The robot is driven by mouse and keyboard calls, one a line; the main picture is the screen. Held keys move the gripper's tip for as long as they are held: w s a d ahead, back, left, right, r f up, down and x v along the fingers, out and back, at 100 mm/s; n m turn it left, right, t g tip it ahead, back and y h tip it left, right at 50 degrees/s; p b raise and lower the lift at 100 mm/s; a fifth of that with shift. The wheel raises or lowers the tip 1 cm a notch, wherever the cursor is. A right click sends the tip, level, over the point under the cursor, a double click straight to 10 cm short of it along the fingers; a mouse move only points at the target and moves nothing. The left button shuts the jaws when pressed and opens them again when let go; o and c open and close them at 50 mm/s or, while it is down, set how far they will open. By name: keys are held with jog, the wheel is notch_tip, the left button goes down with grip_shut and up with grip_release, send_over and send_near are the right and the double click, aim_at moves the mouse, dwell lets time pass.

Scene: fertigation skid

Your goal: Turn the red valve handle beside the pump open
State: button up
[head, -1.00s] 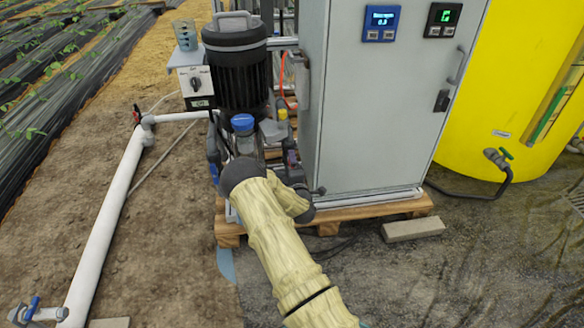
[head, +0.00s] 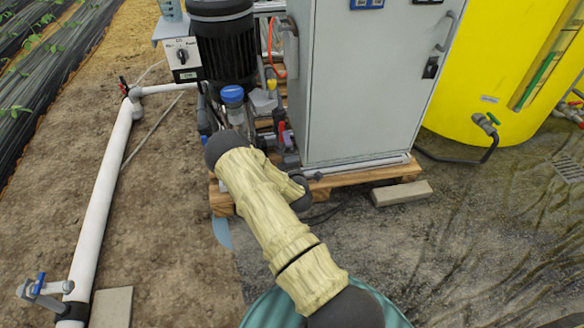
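The pump is a black ribbed motor (head: 224,48) standing over a blue-capped part (head: 232,94) at the left of the grey cabinet. A small red part (head: 282,127), which may be the valve handle, shows low between pump and cabinet. Its exact shape and angle are too small to tell. Another small red handle (head: 123,80) sits on the white pipe at the left, apart from the pump. My tan arm reaches up from the bottom and bends just in front of the pump base. My gripper cannot be made out; the arm and the pump parts hide that area.
The grey cabinet (head: 360,90) stands on a wooden pallet (head: 350,178), close right of the pump. A concrete block (head: 402,193) lies before it. A yellow tank (head: 480,70) stands at right. A white pipe (head: 98,195) runs along the left. Bare ground lies between.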

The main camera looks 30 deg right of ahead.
jog(key=p+v, duration=0.3)
jog(key=v, duration=0.7)
jog(key=shift+r, duration=0.1)
jog(key=a+r+m+g+y+p, duration=0.1)
jog(key=a+r+m+g+p, duration=0.4)
jog(key=r+m+g, duration=0.6)
jog(key=s+a+r+m+g+y+p, duration=0.1)
jog(key=s+a+r+m+g+y, duration=0.1)
jog(key=s+a+r, duration=0.5)
jog(key=s+a+r+m+g+y+p, duration=0.1)
jog(key=s+a+r+m+g+y, duration=0.15)
jog(key=s+r, duration=0.9)
notch_tip(320, 180, up, 37)
jog(key=p, duration=3.8)
jog(key=shift+a+t, duration=0.35)
jog(key=shift+a, duration=0.05)
